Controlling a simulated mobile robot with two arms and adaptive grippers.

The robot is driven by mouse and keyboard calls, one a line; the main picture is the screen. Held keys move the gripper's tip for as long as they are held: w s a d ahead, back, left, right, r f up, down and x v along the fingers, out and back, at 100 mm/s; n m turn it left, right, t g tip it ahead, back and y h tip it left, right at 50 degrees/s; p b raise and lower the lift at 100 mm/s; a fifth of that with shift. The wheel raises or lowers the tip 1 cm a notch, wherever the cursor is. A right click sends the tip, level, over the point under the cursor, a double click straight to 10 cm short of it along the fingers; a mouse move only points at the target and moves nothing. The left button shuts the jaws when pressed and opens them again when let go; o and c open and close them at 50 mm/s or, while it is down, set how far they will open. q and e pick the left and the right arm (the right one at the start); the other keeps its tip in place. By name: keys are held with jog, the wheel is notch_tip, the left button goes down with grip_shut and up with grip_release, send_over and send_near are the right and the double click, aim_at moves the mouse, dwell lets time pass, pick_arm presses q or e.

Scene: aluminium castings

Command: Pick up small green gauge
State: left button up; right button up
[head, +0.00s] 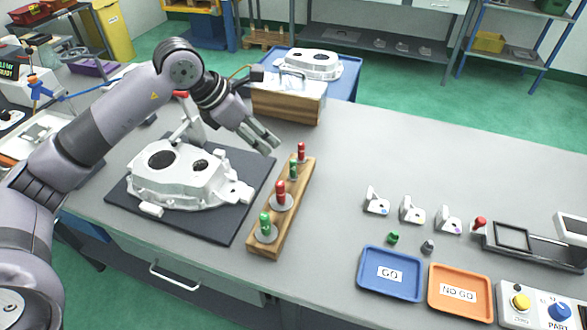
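The small green gauge (293,169) stands upright in the wooden rack (261,248), between two red-handled gauges. The rear red gauge (301,152) is thinner; the front red gauge (281,192) has a broad metal disc. A larger green gauge (265,222) with a disc stands at the rack's near end. My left gripper (271,148) is above and to the left of the rack's far end, pointing down and right. Its fingers look parted and nothing shows between them. It appears apart from the small green gauge. My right gripper is out of view.
A white casting (183,178) sits on a dark mat (222,226) left of the rack. A wooden box (290,106) stands behind. Blue GO (390,290) and orange NO GO trays (460,308) lie front right.

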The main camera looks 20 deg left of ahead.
aim_at(292, 161)
pick_arm(q)
jog(key=p+x, duration=0.1)
jog(key=x, duration=0.7)
jog(key=shift+d+f+p, duration=0.1)
jog(key=shift+f+p, duration=0.1)
jog(key=shift+p, duration=0.2)
jog(key=p+x, duration=0.2)
jog(key=x, duration=0.3)
jog(key=shift+w+d+f, duration=0.1)
jog(key=shift+w+d, duration=0.05)
jog(key=shift+c, duration=0.5)
grip_shut()
